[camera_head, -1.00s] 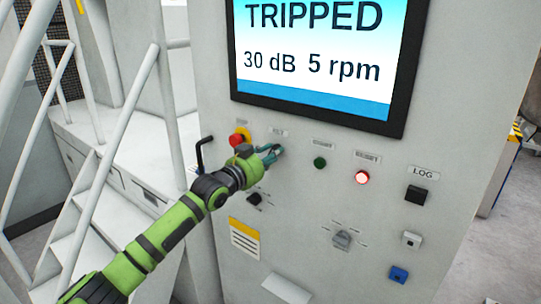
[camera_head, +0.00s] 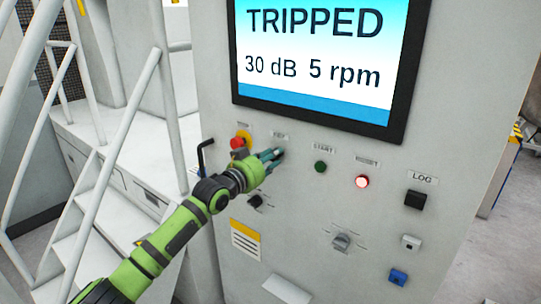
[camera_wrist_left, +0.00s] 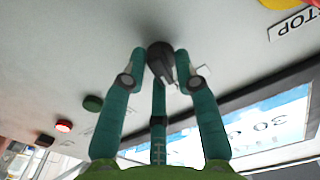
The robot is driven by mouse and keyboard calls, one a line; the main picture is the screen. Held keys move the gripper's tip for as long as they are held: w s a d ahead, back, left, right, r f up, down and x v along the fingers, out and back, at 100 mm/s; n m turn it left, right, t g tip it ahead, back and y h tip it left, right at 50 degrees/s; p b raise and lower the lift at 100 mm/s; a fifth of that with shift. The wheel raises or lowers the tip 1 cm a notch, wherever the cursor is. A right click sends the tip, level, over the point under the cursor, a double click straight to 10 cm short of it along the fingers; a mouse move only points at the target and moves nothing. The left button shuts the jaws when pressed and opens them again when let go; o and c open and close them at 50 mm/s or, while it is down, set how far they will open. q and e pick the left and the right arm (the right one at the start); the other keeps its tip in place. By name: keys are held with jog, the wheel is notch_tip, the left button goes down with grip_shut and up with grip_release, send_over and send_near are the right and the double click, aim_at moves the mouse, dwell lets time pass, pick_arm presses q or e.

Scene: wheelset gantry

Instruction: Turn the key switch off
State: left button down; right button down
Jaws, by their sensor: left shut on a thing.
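The key switch (camera_wrist_left: 158,58) is a dark round knob with a grey key on the panel, seen at the upper middle of the left wrist view. In the head view my left gripper (camera_head: 276,155) covers most of it, below its small label. My left gripper, also in the wrist view (camera_wrist_left: 163,75), has its teal fingers around the key switch and is shut on it. My right gripper is in neither view.
The panel carries a red emergency stop (camera_head: 239,141) left of my gripper, a green button (camera_head: 320,167) and a lit red button (camera_head: 362,181) to its right. A selector knob (camera_head: 342,242) sits lower. The screen (camera_head: 318,55) reads TRIPPED. White stair railings (camera_head: 110,155) stand left.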

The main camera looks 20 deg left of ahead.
pick_arm(q)
jog(key=n, duration=0.1)
jog(key=n+p, duration=0.1)
jog(key=n, duration=0.3)
jog(key=shift+d+f, duration=0.3)
jog(key=shift+s+r+n+p, duration=0.1)
jog(key=shift+n+p, duration=0.45)
jog(key=shift+n, duration=0.85)
jog(key=shift+r+n, duration=0.1)
jog(key=shift+n, duration=0.2)
jog(key=shift+a+r, duration=0.1)
jog(key=c, duration=1.1)
grip_release()
